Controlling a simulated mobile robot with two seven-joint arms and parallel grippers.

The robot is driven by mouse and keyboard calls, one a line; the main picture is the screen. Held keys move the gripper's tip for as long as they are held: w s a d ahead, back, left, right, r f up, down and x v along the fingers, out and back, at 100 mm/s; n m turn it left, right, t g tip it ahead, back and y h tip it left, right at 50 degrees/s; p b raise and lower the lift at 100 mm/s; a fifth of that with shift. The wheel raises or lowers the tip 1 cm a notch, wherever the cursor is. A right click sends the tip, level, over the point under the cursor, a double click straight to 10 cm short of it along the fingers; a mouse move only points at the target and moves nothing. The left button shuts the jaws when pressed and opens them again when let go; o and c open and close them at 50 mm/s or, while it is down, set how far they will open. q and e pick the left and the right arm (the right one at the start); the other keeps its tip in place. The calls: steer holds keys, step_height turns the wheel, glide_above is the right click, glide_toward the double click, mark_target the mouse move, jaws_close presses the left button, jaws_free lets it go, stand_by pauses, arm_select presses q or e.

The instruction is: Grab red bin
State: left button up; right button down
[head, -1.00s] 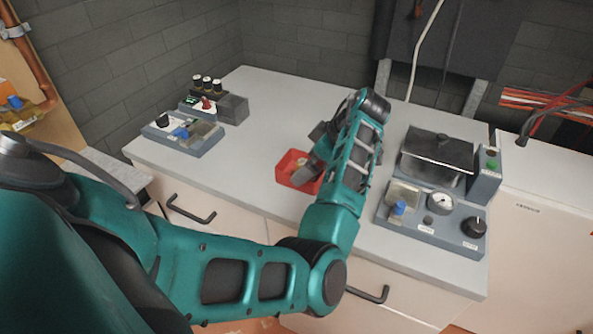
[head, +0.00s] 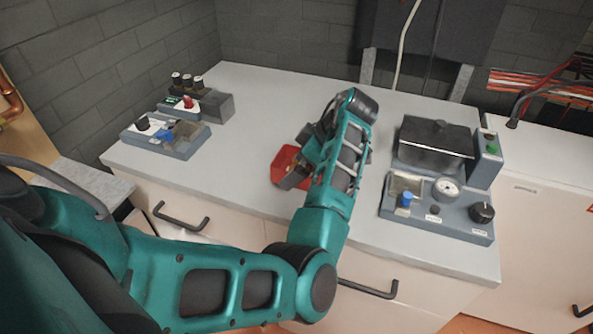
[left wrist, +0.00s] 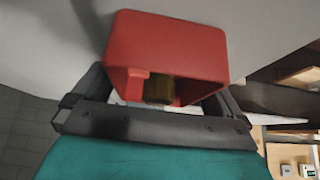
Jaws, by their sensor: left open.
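The red bin (head: 282,160) sits on the light worktop near its middle, partly hidden behind my left gripper and forearm in the head view. In the left wrist view the red bin (left wrist: 168,45) is large and close, with its opening facing the camera and something brownish inside. My left gripper (head: 302,158) is open at the bin, with its dark fingers on either side of it. Whether the fingers touch the bin I cannot tell. My right gripper is not in view.
A grey control unit with a gauge (head: 447,188) and a dark lidded box stands right of my arm. Smaller grey units with knobs (head: 165,135) stand at the worktop's left. The worktop (head: 270,100) behind the bin is clear. Drawer handles (head: 180,218) stick out in front.

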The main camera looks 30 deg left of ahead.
arm_select(q)
steer(key=c, duration=0.9)
steer(key=shift+r, duration=0.1)
